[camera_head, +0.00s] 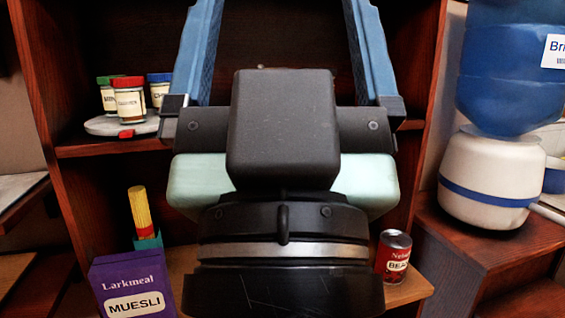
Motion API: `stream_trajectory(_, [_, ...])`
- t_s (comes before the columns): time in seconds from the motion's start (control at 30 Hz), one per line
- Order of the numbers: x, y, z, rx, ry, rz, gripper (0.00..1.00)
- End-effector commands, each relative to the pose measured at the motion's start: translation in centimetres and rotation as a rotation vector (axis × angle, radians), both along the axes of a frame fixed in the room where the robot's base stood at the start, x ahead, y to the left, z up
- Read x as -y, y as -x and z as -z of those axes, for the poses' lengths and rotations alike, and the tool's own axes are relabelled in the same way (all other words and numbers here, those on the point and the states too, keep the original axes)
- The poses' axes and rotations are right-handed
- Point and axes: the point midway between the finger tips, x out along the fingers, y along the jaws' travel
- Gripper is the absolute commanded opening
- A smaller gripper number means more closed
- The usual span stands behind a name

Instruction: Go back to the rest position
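My gripper (282,20) fills the middle of the head view, seen from behind. Its two blue fingers stand wide apart and point up and away, into the upper part of a dark wood shelf unit (65,105). The finger ends run to the top edge of the picture, so the very tips may be cut off. Nothing shows between the visible parts of the fingers. My gripper's body hides the middle of the shelves behind it.
Left, several spice jars (130,98) stand on a round grey tray (105,125). Below are a purple muesli box (135,285) and a yellow bundle (140,208). A can (392,256) stands right. A water dispenser (490,178) with a blue bottle (510,80) stands far right.

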Motion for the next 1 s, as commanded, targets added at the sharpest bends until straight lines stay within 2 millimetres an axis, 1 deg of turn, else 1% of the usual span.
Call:
stream_trajectory(0.03, [0.0, 0.0, -3.2, 0.0, 0.0, -0.001, 0.92])
stream_trajectory(0.4, [-0.1, -0.1, -14.3, -0.002, 0.001, -0.002, 0.92])
stream_trajectory(0.5, [-0.1, -0.1, -16.8, -0.002, 0.0, -0.003, 0.92])
stream_trajectory(0.6, [-0.1, -0.1, -18.7, -0.002, 0.0, -0.003, 0.92])
stream_trajectory(0.7, [-0.1, -0.1, -19.7, -0.002, 0.0, -0.003, 0.92])
stream_trajectory(0.87, [-0.1, -0.1, -20.1, -0.002, 0.0, -0.003, 0.92])
stream_trajectory(0.9, [-0.1, -0.1, -20.0, -0.002, 0.0, -0.003, 0.91])
stream_trajectory(0.97, [-0.1, -0.1, -19.9, -0.002, 0.0, -0.003, 0.8])
stream_trajectory(1.0, [-0.1, -0.1, -19.9, -0.002, 0.0, -0.003, 0.72])
